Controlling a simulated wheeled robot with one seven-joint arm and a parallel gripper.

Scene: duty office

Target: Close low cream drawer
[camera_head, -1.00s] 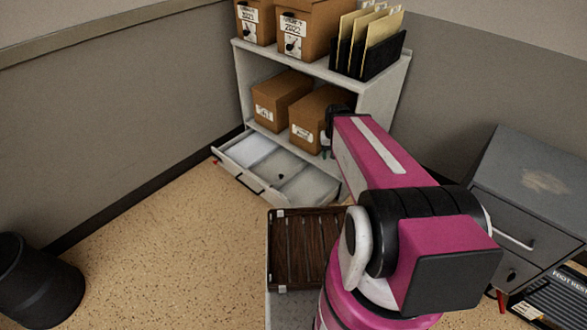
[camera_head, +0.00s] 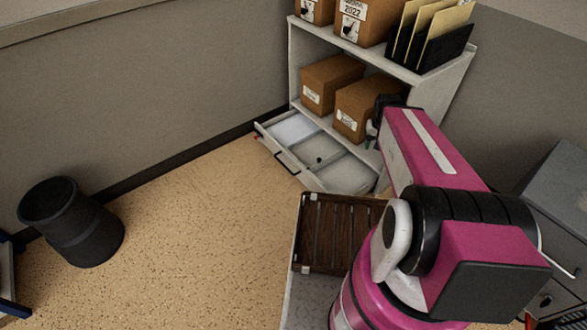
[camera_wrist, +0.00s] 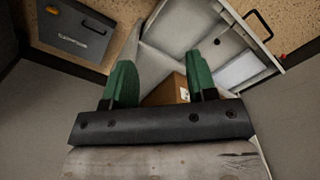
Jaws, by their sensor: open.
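The low cream drawer (camera_head: 284,164) is pulled out from the bottom of the cream shelf unit (camera_head: 438,103). Its inside has compartments, one holding something white like paper, and a dark handle (camera_head: 287,162) is on its front. In the wrist view the drawer (camera_wrist: 234,45) is at the upper right, with its handle (camera_wrist: 258,23) at the top. My gripper (camera_wrist: 162,68) has two green fingers set apart with nothing between them. In the head view my gripper (camera_head: 372,135) is small and partly hidden by my arm, near the shelf's right side, apart from the drawer handle.
Brown boxes (camera_head: 331,84) fill the middle shelf. A file holder (camera_head: 440,50) stands on top. A black bin (camera_head: 72,222) is at the left. A grey cabinet (camera_head: 555,200) is at the right. Tan floor (camera_head: 190,220) is clear left of the drawer.

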